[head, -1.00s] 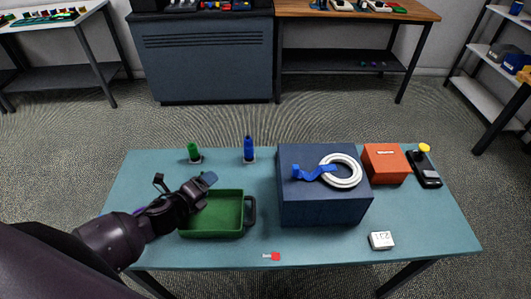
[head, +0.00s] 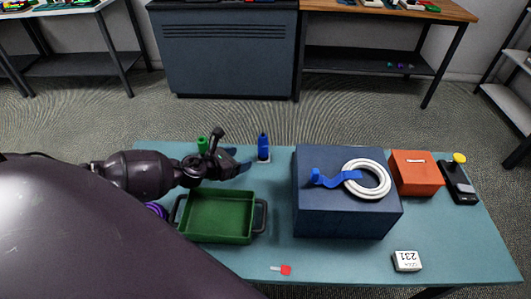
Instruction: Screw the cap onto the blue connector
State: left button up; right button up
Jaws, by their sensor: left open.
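The blue connector (head: 263,148) stands upright on a small pale base at the back of the teal table. My left gripper (head: 239,160) is open, just left of the connector and apart from it in the picture, with its fingers pointing right. I see nothing between the fingers. I cannot pick out a separate cap; whether the connector's darker narrow top is a cap is too small to tell. A green connector (head: 202,145) stands left of the blue one, its lower part hidden by my left gripper. My right gripper is not in view.
A green tray (head: 188,216) lies in front of my left gripper. A dark blue box (head: 345,222) carries a white cable coil (head: 387,181) and a blue strap. An orange box (head: 417,175), a black device (head: 459,184), a white labelled block (head: 407,261) and a red tag (head: 286,270) are also there.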

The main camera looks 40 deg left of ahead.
aim_at(259, 153)
pick_arm(q)
jog(key=x, duration=0.5)
jog(key=shift+f+b, duration=0.1)
jog(key=shift+b, duration=0.3)
jog(key=shift+w, duration=0.3)
jog(key=x, duration=0.2)
jog(key=b+x, duration=0.1)
jog(key=x, duration=0.1)
jog(key=shift+w+d+f, duration=0.15)
jog(key=shift+d+f, duration=0.05)
jog(key=shift+d, duration=0.25)
jog(key=shift+w+f, duration=0.1)
jog(key=shift+w, duration=0.25)
